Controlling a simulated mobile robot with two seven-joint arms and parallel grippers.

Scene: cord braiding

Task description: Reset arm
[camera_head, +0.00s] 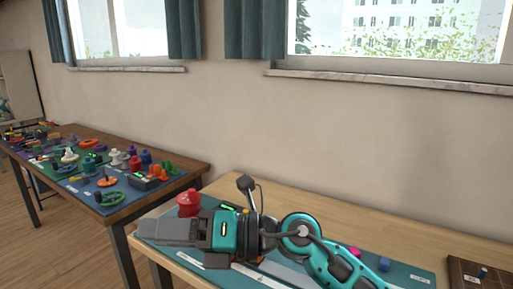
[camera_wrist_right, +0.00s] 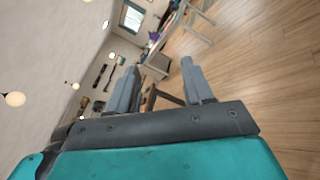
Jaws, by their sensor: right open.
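My right arm lies across the near table in the head view, and its right gripper (camera_head: 165,233) points to the left, above the left end of the table. In the right wrist view the two fingers of this gripper (camera_wrist_right: 160,88) stand wide apart with nothing between them. The teal and black arm hides much of the mat (camera_head: 408,274) below it. My left gripper is in neither view. No cord can be made out.
A red rounded object (camera_head: 188,203) stands just behind my right gripper. A pink piece (camera_head: 354,251) and a blue block (camera_head: 384,264) lie right of the arm. A brown board (camera_head: 465,272) is at far right. Another table (camera_head: 180,180) at left is crowded with coloured parts.

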